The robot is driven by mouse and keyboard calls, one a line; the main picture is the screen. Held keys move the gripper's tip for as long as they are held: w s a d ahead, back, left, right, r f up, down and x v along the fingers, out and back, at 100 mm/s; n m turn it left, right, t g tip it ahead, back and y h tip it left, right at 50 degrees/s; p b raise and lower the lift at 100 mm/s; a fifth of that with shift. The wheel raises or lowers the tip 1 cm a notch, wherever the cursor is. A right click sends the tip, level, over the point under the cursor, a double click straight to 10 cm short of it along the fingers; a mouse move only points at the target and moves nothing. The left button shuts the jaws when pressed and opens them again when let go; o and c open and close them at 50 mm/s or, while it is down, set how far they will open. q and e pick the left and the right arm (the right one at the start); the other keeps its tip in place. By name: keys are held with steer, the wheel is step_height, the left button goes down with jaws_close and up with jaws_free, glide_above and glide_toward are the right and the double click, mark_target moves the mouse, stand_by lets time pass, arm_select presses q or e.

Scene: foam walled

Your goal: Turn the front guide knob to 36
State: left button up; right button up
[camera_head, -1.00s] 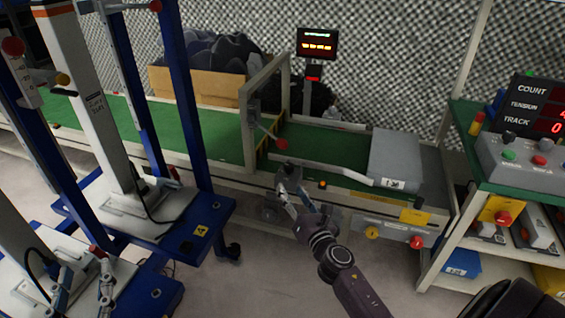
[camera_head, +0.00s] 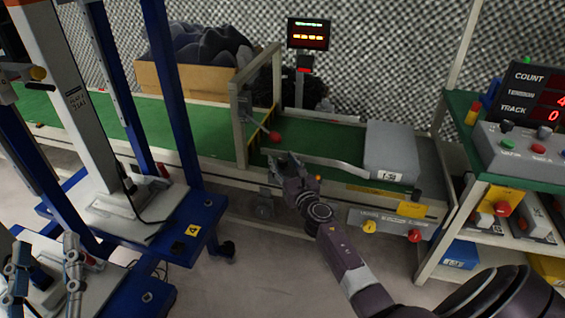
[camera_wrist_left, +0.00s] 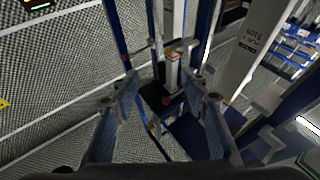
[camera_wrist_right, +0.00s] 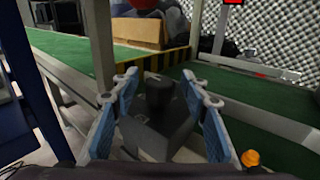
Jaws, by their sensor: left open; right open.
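A dark round knob (camera_wrist_right: 160,92) stands on top of a dark grey block (camera_wrist_right: 157,135) in the right wrist view. I take it for the front guide knob; no number on it is readable. My right gripper (camera_head: 283,158) is open at the conveyor's near edge. In the right wrist view its two blue-padded fingers (camera_wrist_right: 165,85) stand on either side of the knob, apart from it as far as I can tell. In the head view the gripper hides the knob. My left gripper (camera_head: 45,255) is open and empty at the lower left, far from the knob.
A red ball-ended lever (camera_head: 275,137) and a frame post (camera_head: 239,130) stand close to my right gripper. A curved guide rail (camera_head: 330,163) runs to a grey box (camera_head: 390,155). An orange button (camera_wrist_right: 250,158) is at right. Blue-framed stands (camera_head: 190,225) fill the left.

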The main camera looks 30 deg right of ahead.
steer(key=shift+c, duration=0.7)
jaws_close()
